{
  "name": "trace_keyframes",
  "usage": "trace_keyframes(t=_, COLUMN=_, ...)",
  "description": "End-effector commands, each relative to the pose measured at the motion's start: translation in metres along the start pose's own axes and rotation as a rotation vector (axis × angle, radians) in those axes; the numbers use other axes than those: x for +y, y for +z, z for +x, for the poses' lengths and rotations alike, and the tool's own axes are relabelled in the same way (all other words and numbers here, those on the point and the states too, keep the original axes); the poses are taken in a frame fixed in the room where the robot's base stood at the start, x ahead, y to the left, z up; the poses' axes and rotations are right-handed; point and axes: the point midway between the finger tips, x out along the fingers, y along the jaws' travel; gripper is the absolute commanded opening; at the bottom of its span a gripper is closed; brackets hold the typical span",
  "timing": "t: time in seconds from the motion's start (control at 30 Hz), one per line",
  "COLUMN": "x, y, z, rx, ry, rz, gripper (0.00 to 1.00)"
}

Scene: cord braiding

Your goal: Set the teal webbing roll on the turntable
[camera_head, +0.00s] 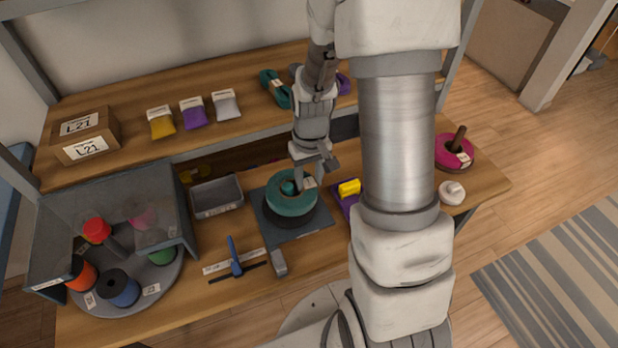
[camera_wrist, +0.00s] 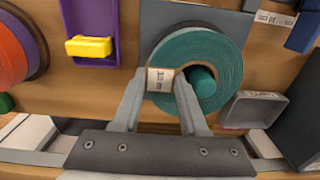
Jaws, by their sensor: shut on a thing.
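The teal webbing roll (camera_head: 279,204) is a thick ring with a white label, over a dark round base on a grey square plate in mid-table. My gripper (camera_head: 304,186) reaches down from above and is shut on the roll's wall. In the wrist view the roll (camera_wrist: 225,57) faces me, with the fingers of my gripper (camera_wrist: 161,79) on either side of its label. I cannot tell whether the roll touches the base. The turntable (camera_head: 172,277), a grey disc at the left, carries orange, blue and green spools and a red-topped item.
Grey panels (camera_head: 58,240) stand around the turntable's back and left. A grey tray (camera_head: 217,197), a blue-handled tool (camera_head: 235,259) and a yellow block (camera_head: 349,188) lie near the roll. A magenta roll (camera_head: 447,158) sits on a post at the right. A shelf runs behind.

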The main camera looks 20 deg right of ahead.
Motion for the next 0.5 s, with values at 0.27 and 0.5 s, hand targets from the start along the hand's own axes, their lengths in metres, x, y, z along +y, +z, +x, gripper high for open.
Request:
trace_keyframes(t=0.27, x=0.0001, y=-0.0001, z=0.0065, rx=0.000, ry=0.000, rz=0.000, gripper=0.00)
trace_keyframes(t=0.5, x=0.0002, y=0.0000, z=0.0113, rx=0.000, ry=0.000, rz=0.000, gripper=0.00)
